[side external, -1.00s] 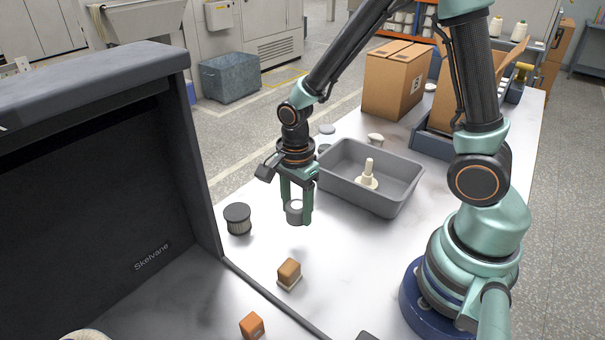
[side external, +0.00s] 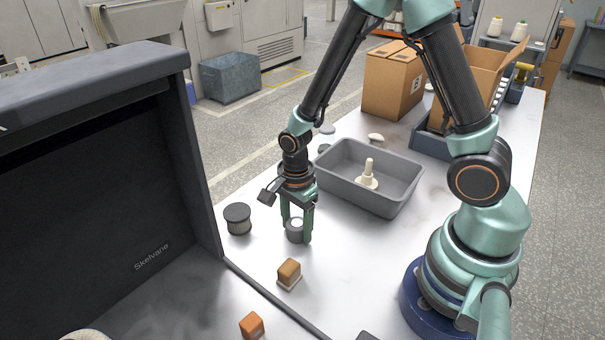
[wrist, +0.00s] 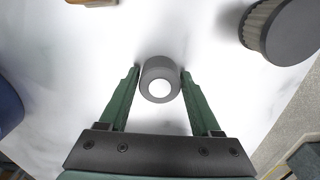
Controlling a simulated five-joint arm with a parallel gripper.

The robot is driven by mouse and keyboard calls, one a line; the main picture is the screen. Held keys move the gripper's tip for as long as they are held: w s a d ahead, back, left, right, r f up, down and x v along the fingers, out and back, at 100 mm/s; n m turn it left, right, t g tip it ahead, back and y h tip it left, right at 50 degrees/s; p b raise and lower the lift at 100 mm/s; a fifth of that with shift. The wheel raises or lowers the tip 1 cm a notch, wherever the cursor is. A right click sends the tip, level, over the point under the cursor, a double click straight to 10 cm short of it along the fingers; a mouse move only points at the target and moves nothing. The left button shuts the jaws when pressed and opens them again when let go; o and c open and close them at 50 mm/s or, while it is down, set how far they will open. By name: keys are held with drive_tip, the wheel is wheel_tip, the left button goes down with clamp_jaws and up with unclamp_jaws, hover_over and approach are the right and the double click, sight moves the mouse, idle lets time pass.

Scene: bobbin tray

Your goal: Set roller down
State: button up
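The roller, a short grey cylinder with a pale round centre (side external: 295,232), is between the two green fingers of my gripper (side external: 296,236). In the wrist view the roller (wrist: 160,66) has one fingertip against each side, so my gripper (wrist: 160,73) is shut on it. The roller is upright and very low, at or just above the white table (side external: 340,245); I cannot tell whether its base touches. Part of it is hidden behind the fingers in the side view.
A dark-capped ribbed cylinder (side external: 238,219) stands left of my gripper. An orange-brown block on a pale base (side external: 289,273) is in front, with another block (side external: 252,325) nearer. A grey tray with a cream peg (side external: 400,193) is behind right. A dark cabinet (side external: 100,190) stands left.

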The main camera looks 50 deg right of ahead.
drive_tip(key=shift+o, duration=0.8)
drive_tip(key=shift+r, duration=0.1)
wheel_tip(320, 180, up, 12)
wheel_tip(320, 180, up, 7)
drive_tip(key=n+t, duration=0.3)
drive_tip(key=n, duration=0.6)
hover_over(296, 223)
drive_tip(key=s+d, duration=0.1)
drive_tip(key=d, duration=0.1)
drive_tip(key=s+d+r+n+t, duration=0.1)
drive_tip(key=r+n, duration=0.4)
drive_tip(key=n, duration=0.5)
drive_tip(key=shift+s+r+t, duration=0.2)
drive_tip(key=shift+s+t, duration=0.6)
drive_tip(key=shift+s, duration=0.25)
